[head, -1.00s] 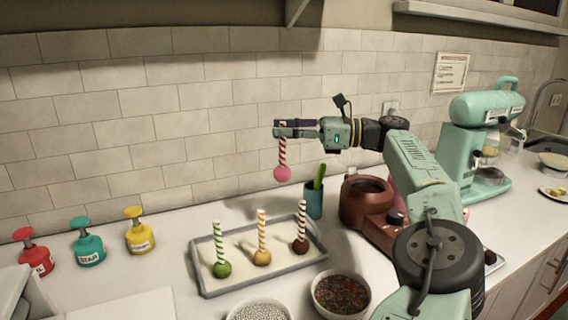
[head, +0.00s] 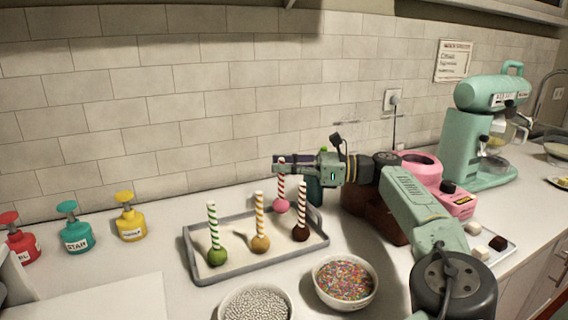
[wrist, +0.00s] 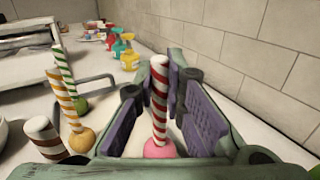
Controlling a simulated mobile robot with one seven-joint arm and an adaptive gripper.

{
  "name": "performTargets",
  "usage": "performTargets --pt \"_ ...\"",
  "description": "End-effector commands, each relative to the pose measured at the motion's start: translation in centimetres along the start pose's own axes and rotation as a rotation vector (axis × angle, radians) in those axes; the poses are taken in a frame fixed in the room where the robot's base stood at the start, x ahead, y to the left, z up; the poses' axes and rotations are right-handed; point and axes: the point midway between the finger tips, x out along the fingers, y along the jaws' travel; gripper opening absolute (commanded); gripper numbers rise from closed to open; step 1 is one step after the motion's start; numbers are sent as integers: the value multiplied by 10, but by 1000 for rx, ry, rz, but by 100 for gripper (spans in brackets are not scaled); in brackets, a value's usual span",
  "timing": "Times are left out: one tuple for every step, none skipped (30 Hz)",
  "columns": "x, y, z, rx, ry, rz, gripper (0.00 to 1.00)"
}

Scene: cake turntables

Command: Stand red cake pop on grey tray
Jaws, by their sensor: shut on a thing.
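The red cake pop has a red-and-white striped stick and a pink ball (head: 281,206), pointing down. My gripper (head: 279,163) is shut on the upper stick, which stands about upright; in the wrist view the stick (wrist: 159,95) is between the finger pads. In the head view the ball overlaps the back rim of the grey tray (head: 265,265); whether it touches the tray, I cannot tell. On the tray stand a green pop (head: 217,256), an orange-yellow pop (head: 260,243) and a brown pop (head: 301,233), which is close in front of the held one.
Bowls of sprinkles (head: 345,282) and silver beads (head: 254,304) stand in front of the tray. A brown pot (head: 372,215) and a pink machine (head: 440,185) are on the right. Red, teal and yellow dispensers (head: 130,220) stand on the left. The tiled wall is behind.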

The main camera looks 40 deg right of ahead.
Motion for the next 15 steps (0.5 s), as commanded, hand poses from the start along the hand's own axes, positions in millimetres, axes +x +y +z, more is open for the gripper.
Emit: performTargets --pt "0 0 -4 0 -1 0 0" --pt "0 0 -5 0 -1 0 0" --pt "0 0 -7 0 -1 0 0" --pt "0 0 -7 0 -1 0 0" --pt "0 0 -8 0 -1 -1 0" --pt "0 0 -8 0 -1 -1 0" --pt "0 0 -8 1 -1 -1 0" --pt "0 0 -8 0 -1 -1 0" --pt "0 0 -7 0 -1 -1 0" --pt "0 0 -8 1 -1 -1 0" --pt "0 0 -7 1 -1 -1 0" --pt "0 0 -7 1 -1 -1 0" --pt "0 0 -7 1 -1 -1 0" --pt "-1 0 -7 1 -1 -1 0" --pt "-1 0 -7 1 0 -1 0"
